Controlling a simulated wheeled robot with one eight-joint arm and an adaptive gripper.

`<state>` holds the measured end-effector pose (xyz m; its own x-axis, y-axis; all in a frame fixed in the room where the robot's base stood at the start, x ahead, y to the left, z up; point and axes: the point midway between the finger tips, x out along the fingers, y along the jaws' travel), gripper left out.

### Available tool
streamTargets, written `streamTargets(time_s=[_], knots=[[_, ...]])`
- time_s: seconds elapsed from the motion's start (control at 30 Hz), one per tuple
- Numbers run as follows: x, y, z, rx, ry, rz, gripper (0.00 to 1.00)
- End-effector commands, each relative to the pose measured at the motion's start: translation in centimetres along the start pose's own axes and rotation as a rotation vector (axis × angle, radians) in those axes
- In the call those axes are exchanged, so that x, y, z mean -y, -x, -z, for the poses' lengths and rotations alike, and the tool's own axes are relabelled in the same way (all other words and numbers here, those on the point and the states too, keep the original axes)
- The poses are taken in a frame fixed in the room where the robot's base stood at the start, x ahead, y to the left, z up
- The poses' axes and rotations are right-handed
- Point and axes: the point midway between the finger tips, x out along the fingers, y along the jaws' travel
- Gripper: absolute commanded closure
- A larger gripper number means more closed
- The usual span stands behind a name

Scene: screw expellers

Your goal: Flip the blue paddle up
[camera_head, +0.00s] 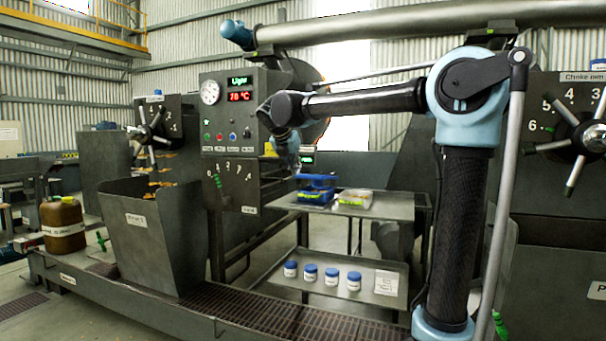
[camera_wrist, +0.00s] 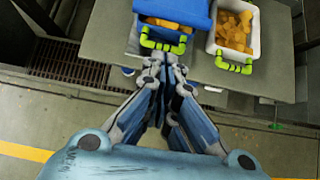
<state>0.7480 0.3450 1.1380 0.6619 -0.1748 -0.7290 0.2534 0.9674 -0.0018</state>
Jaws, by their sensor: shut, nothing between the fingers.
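On the grey control panel in the head view there is a row of small coloured controls. One of them is a small blue control (camera_head: 233,136); it is too small to tell whether it is the blue paddle, or whether it is up or down. My gripper (camera_head: 297,168) hangs to the right of the panel, above the shelf, pointing down and apart from the blue control. In the wrist view my gripper (camera_wrist: 165,62) is shut and empty, its tips close to the yellow-green handle of a blue-lidded container (camera_wrist: 180,12). No paddle shows in the wrist view.
The blue-lidded container and a white container (camera_wrist: 234,45) with brown pieces stand on a grey shelf (camera_head: 395,207). Several blue-capped jars (camera_head: 310,271) stand on the lower shelf. A dark hopper (camera_head: 150,240) stands at left. A spoked handwheel (camera_head: 150,135) is left of the panel.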

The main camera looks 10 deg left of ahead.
Motion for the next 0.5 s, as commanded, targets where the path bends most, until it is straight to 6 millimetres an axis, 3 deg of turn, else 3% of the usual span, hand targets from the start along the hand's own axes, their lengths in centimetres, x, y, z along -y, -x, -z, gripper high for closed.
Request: streamTargets(time_s=[0.5], knots=[[0.6,2.0,1.2,0.042,-0.007,-0.004,1.0]])
